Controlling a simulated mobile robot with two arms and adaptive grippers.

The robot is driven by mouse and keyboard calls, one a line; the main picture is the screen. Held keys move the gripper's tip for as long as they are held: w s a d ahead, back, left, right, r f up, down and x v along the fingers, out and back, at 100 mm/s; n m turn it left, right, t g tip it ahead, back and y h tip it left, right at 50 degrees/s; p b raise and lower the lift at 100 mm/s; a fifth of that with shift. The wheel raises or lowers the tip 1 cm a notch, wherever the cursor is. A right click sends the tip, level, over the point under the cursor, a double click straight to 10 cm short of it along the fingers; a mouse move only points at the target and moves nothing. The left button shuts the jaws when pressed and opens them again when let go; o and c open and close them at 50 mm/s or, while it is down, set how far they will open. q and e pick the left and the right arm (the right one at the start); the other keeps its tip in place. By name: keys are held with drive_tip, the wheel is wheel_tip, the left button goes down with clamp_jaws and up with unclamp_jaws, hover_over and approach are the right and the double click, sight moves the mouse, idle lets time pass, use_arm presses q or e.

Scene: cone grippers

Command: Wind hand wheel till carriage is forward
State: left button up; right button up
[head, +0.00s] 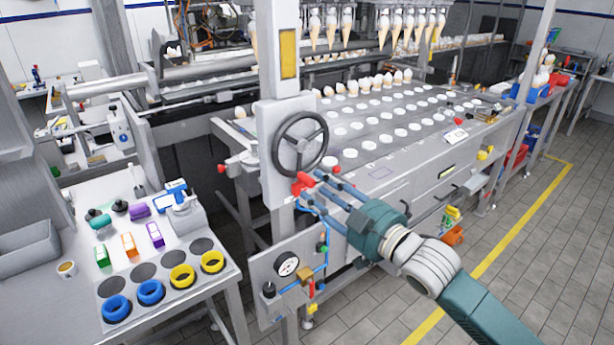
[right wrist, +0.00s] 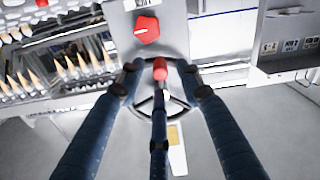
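The hand wheel (head: 300,141) is a dark three-spoked ring on a light grey post. In the right wrist view, part of the wheel (right wrist: 146,106) shows behind my fingers. Its red-tipped handle (right wrist: 160,69) is between the fingers there. My right gripper (head: 314,184) is just below the wheel. It also shows in the right wrist view (right wrist: 160,79), with three dark fingers apart around the handle and gaps on both sides. Contact with the handle cannot be told. The row of hanging cones (head: 372,24) is at the top; which part is the carriage is unclear. My left gripper is not in view.
A red rotary knob (right wrist: 147,29) is on the panel close to the handle. A gauge panel (head: 288,266) stands below the wheel. The machine bed (head: 385,146) with rows of white discs lies to the right. A side table (head: 190,296) with coloured rings stands left.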

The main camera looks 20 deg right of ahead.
sight(313, 185)
drive_tip(key=p+x, duration=0.1)
drive_tip(key=x, duration=0.4)
drive_tip(key=shift+w, duration=0.1)
clamp_jaws()
